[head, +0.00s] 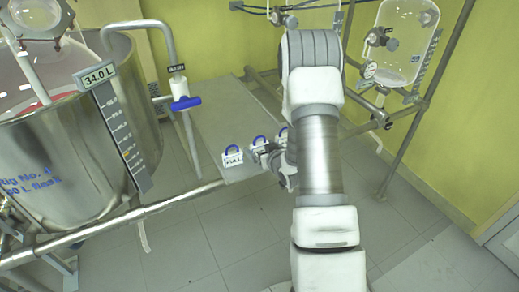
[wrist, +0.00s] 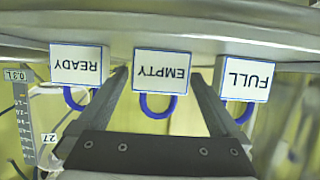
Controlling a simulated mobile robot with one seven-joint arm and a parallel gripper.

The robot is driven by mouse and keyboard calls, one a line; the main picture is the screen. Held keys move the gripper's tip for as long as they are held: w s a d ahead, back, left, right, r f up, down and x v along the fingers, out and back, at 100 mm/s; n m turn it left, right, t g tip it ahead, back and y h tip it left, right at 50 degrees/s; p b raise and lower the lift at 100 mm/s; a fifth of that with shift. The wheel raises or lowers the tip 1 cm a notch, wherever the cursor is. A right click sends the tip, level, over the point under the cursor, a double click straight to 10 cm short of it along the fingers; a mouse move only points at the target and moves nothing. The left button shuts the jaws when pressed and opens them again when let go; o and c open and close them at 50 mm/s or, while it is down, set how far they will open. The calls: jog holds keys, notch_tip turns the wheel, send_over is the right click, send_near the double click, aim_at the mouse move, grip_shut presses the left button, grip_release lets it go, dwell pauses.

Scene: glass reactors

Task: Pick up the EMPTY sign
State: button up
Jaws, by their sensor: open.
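The EMPTY sign (wrist: 161,69) is a white plate with a blue border and a blue loop handle, upside down in the middle of the wrist view. In the head view its place in the row (head: 259,141) is partly covered by my gripper. My gripper (wrist: 159,80) is open, with one finger on each side of the EMPTY sign. I cannot tell whether the fingers touch it. The READY sign (wrist: 79,64) is left of the fingers and the FULL sign (wrist: 247,79) is right of them; the FULL sign also shows in the head view (head: 232,158).
The signs are in a row along the edge of a grey table (head: 215,110). A steel vessel (head: 60,160) with a 34.0 L scale stands at left, near a blue-handled valve (head: 186,103). A glass vessel (head: 405,42) hangs at upper right on a pipe frame.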

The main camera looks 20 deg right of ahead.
jog(key=shift+w+f, duration=0.15)
jog(key=shift+w, duration=0.25)
jog(key=shift+c, duration=0.2)
jog(key=c, duration=1.1)
jog(key=shift+c, duration=0.2)
